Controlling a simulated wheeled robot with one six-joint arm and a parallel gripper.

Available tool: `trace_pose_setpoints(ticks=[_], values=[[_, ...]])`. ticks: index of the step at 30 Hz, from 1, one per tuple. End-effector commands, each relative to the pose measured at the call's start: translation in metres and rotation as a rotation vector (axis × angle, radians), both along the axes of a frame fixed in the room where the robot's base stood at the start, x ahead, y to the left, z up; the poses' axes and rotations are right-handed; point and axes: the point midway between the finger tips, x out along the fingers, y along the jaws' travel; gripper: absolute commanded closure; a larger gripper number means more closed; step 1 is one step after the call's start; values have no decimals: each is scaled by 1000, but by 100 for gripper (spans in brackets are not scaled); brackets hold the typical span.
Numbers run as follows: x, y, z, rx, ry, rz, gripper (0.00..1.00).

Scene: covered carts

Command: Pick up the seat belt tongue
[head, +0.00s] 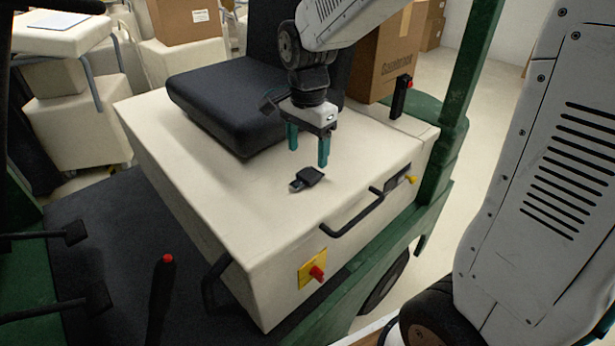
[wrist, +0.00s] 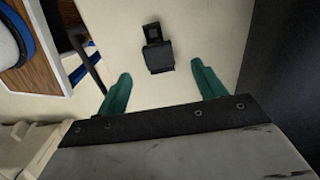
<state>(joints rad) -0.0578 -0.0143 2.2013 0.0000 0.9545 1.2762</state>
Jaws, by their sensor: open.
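The seat belt tongue (head: 307,179) is a small dark piece lying flat on the cream top of the cart's seat box (head: 190,150), near its front edge. In the wrist view the tongue (wrist: 157,50) lies ahead of the fingertips, about midway between them, with its slotted plate pointing away. My gripper (head: 308,155) has teal fingers pointing down. It is open and empty, above the cream top and just behind the tongue in the head view. In the wrist view my gripper (wrist: 160,82) shows both fingers apart, with nothing between them.
A black seat cushion (head: 225,105) stands behind and left of the gripper. A black handle (head: 352,215) and a red knob on a yellow plate (head: 313,268) are on the box's front side. A cardboard box (head: 385,65) stands behind. The cream top around the tongue is clear.

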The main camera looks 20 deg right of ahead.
Motion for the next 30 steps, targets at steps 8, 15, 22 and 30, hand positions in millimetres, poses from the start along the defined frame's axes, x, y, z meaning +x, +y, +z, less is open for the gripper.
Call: trace_pose_setpoints(ticks=[8, 15, 22, 30], values=[[-3, 1, -39, -1, 5, 2, 31], [-2, 1, -58, 0, 1, 2, 31], [-2, 1, -58, 0, 0, 3, 45], [-2, 1, -58, 0, 0, 3, 81]])
